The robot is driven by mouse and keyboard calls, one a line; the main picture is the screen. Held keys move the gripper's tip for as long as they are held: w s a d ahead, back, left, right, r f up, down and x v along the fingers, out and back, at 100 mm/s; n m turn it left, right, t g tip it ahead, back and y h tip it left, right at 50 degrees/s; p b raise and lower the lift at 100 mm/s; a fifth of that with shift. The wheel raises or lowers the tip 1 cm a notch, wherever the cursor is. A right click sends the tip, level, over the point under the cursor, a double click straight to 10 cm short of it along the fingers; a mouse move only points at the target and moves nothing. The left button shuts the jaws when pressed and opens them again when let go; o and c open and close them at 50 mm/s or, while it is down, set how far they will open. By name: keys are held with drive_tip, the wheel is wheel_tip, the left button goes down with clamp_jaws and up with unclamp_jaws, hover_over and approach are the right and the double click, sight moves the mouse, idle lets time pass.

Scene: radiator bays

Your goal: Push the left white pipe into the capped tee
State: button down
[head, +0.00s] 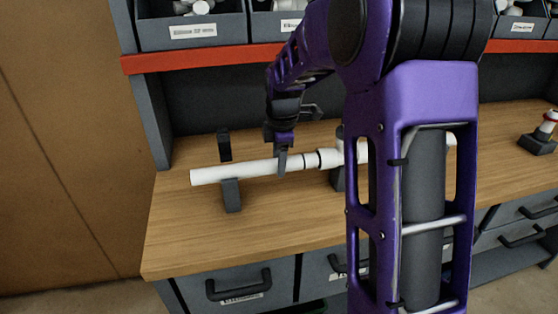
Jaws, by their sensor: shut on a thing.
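The left white pipe (232,172) lies roughly level above the wooden bench, its free end at the left. A grey support block (232,195) stands under its left part. My gripper (283,162) comes down from above and is shut on the pipe near its right end. Just right of it is a white fitting (328,157), seemingly the capped tee, with dark bands at its left side. A grey holder (338,178) stands by the fitting. My arm hides the fitting's right part, and I cannot tell how deep the pipe sits in it.
Another dark block (224,145) stands behind the pipe. A small red-and-white part (548,122) sits in a holder at far right. A red shelf edge (215,58) with grey bins (192,32) runs above. The bench front left is clear.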

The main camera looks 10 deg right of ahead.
sight(295, 157)
drive_tip(key=shift+d+p, duration=0.35)
drive_tip(key=shift+d, duration=1.7)
drive_tip(key=shift+c, duration=1.6)
unclamp_jaws()
drive_tip(key=shift+d, duration=0.1)
drive_tip(key=shift+r, duration=0.15)
